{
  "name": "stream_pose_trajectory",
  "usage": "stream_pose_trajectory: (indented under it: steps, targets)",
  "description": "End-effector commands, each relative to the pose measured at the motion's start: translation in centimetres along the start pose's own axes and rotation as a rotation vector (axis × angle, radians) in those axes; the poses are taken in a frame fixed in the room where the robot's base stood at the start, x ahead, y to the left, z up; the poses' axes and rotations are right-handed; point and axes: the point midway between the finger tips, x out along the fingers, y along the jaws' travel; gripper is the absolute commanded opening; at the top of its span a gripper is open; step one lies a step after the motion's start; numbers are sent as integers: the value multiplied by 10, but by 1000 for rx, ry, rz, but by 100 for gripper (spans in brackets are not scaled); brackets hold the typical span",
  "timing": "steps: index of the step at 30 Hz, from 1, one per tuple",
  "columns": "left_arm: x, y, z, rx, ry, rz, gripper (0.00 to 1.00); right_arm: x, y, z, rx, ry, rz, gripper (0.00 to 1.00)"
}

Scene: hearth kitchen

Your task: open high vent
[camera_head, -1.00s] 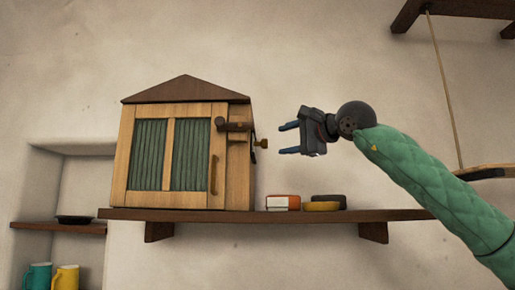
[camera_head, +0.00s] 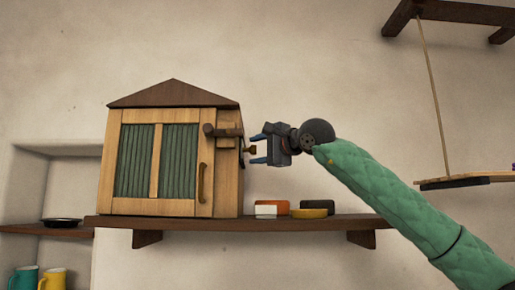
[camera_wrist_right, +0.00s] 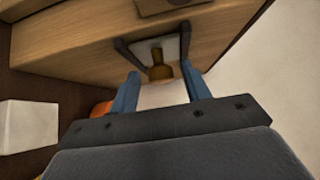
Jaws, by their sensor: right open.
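A small house-shaped wooden cabinet (camera_head: 172,155) with green curtained panes and a dark peaked roof stands on a wall shelf. A brass knob (camera_head: 249,150) sticks out from its right side; it also shows in the right wrist view (camera_wrist_right: 160,71), on a pale plate between dark brackets. My right gripper (camera_head: 255,150) is open beside that side, its blue fingers pointing left at the knob. In the wrist view the fingers (camera_wrist_right: 162,84) lie on either side of the knob's line, with gaps visible. I cannot tell whether the knob is between the fingertips in depth. My left gripper is not in view.
The shelf (camera_head: 290,224) carries a white block (camera_head: 265,210), an orange item (camera_head: 281,204) and a yellow dish (camera_head: 309,213) below my gripper. A rope-hung shelf (camera_head: 470,180) is at right.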

Motion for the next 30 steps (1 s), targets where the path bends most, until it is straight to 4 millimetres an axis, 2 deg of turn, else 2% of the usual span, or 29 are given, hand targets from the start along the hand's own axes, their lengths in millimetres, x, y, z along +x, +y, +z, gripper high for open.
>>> stream_pose_trajectory:
  steps: [10,17,23,30]
  targets:
    - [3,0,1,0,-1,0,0,2,0,0,0,0,0,46]
    - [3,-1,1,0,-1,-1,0,2,0,0,0,0,0,0]
    - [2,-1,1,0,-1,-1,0,5,0,-3,1,0,1,0]
    - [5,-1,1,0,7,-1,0,35,-1,-33,4,2,1,0]
